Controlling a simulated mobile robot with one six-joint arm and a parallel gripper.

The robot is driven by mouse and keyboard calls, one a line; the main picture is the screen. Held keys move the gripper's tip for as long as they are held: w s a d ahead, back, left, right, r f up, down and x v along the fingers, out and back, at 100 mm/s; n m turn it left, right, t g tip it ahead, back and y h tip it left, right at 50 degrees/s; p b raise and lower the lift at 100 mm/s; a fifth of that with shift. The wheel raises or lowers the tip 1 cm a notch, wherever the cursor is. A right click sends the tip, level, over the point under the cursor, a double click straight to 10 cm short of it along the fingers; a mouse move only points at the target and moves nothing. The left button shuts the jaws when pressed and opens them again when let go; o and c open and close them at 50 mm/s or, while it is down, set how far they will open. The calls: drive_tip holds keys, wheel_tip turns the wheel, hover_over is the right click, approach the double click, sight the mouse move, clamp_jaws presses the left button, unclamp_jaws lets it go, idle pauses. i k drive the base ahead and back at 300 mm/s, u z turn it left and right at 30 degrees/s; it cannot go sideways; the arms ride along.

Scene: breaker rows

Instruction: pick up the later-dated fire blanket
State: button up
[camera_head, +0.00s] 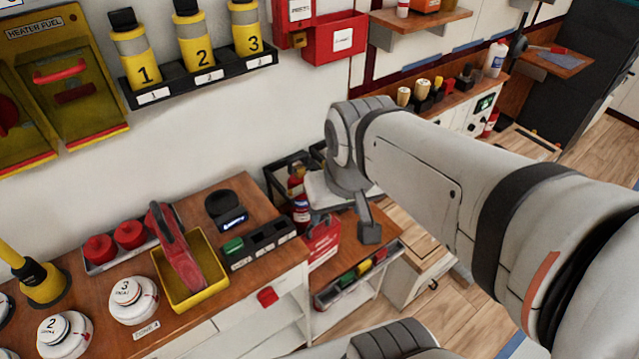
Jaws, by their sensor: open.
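My gripper (368,230) is at the end of my arm, pointing down over the right part of the wooden counter. It is open, with no object seen in it; my arm partly hides it. A red package with white print (322,240) is just left of and below my gripper; it may be a fire blanket. A red box with a white label (335,38) is on the wall at the top, and another red labelled case (298,12) is beside it. I cannot read any date, so I cannot tell which blanket is later-dated.
A yellow tray (190,275) holds a red-handled tool. A rail of coloured blocks (358,272) runs along the counter's front. Numbered yellow cylinders (195,45) hang on the wall. Floor shows at right.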

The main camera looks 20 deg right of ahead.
sight(322, 240)
drive_tip(key=z, duration=0.9)
drive_tip(key=k, duration=1.1)
drive_tip(key=u, duration=0.8)
drive_tip(key=i, duration=1)
drive_tip(key=u, duration=0.05)
